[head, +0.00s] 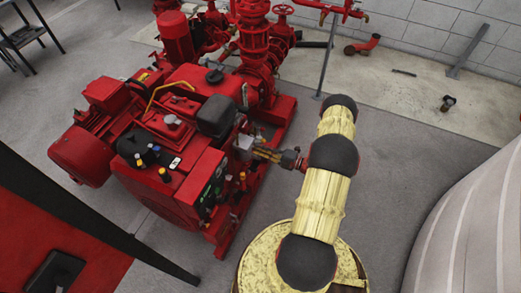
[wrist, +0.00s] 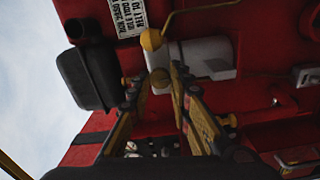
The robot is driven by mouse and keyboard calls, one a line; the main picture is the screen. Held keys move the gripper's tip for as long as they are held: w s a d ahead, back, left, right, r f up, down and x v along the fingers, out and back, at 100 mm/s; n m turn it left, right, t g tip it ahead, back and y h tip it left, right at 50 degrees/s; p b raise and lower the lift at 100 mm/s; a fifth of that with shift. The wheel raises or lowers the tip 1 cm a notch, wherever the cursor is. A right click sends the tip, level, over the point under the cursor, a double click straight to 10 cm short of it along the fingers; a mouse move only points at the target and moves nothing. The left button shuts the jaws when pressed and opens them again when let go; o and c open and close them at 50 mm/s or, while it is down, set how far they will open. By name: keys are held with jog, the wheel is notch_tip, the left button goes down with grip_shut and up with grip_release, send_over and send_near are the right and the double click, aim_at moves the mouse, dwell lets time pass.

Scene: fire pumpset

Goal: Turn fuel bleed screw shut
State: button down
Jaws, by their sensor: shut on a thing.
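My gripper (head: 262,154) reaches from the right to the side of the red engine pumpset in the head view. In the wrist view its two fingers (wrist: 163,82) are closed on a small, dull yellow-brown rounded piece (wrist: 160,79), which I take to be the fuel bleed screw. The fingers cover much of it, so its slot or turn angle cannot be read. In the head view the screw is too small to make out.
A yellow ball knob (wrist: 152,40) on a bent rod is just above the fingertips. A white block (wrist: 205,57) lies behind them, and a black canister (wrist: 90,75) is to the left. The red pumpset (head: 200,150) crowds the gripper; grey floor (head: 390,150) is open at right.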

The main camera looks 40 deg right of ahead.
jog(key=shift+f+m, duration=0.1)
jog(key=shift+m, duration=0.4)
jog(key=c, duration=1.9)
grip_release()
jog(key=v, duration=1.2)
